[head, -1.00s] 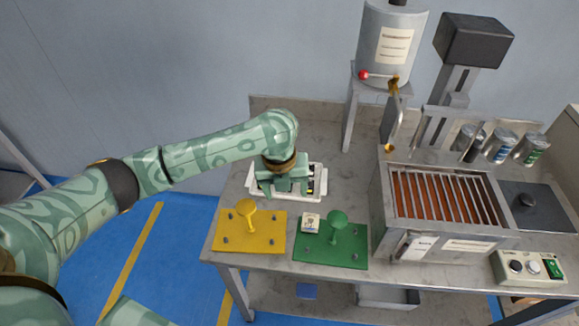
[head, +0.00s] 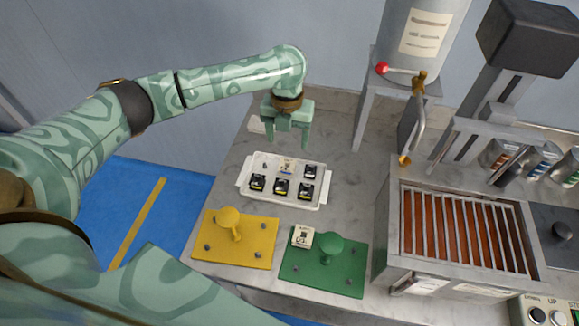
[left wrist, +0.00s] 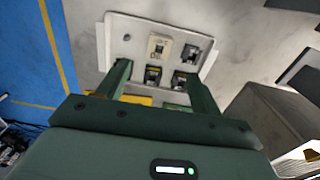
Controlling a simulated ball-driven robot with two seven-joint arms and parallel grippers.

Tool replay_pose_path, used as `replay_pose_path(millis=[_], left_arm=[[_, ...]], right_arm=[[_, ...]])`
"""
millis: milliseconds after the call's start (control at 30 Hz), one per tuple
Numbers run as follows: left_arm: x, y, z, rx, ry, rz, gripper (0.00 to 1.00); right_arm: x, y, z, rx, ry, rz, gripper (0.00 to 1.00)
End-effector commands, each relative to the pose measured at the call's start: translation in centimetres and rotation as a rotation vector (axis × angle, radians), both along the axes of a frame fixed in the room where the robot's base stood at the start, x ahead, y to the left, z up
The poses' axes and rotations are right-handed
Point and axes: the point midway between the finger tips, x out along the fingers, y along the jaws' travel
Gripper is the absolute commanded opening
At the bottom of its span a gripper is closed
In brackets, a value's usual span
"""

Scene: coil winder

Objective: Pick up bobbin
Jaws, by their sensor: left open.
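A white tray (head: 244,170) on the bench holds small pieces in two rows. Several are black with pale or yellow marks, such as the front middle one (head: 281,187). The back middle piece (head: 287,167) is cream; the back left place shows only a small pin. I cannot tell for certain which piece is the bobbin. My left gripper (head: 291,139) is open and empty, pointing down above the tray's back edge. In the left wrist view its fingers (left wrist: 160,82) stand apart, with the tray (left wrist: 104,45) and the cream piece (left wrist: 160,47) beyond them. My right gripper is not in view.
A yellow plate (head: 209,247) and a green plate (head: 300,268), each with a knobbed post, lie in front of the tray. A small cream block (head: 302,237) sits on the green plate. A slatted metal box (head: 392,235) and a tank (head: 422,45) stand right.

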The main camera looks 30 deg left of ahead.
Motion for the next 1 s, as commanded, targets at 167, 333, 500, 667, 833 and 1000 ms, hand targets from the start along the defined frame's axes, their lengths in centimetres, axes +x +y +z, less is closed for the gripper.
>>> replay_pose_path(millis=[167, 333, 500, 667, 833, 1000], left_arm=[[0.0, 0.0, -4.5, 0.000, 0.004, 0.001, 0.65], [0.0, 0.0, -5.7, 0.001, 0.001, 0.000, 0.65], [0.2, 0.1, -7.3, -0.001, 0.002, 0.001, 0.65], [0.5, 0.3, -10.2, 0.001, 0.005, -0.001, 0.65], [0.6, 0.3, -11.0, 0.001, -0.001, 0.000, 0.65], [0.6, 0.3, -10.7, 0.001, -0.002, -0.001, 0.54]], right_arm=[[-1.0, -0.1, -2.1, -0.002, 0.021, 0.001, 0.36], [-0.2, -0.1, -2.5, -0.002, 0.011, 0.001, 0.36], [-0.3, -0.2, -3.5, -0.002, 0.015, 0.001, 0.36], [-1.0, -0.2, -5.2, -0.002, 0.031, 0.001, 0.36], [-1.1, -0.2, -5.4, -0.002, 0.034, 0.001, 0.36], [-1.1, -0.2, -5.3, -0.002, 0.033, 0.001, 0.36]])
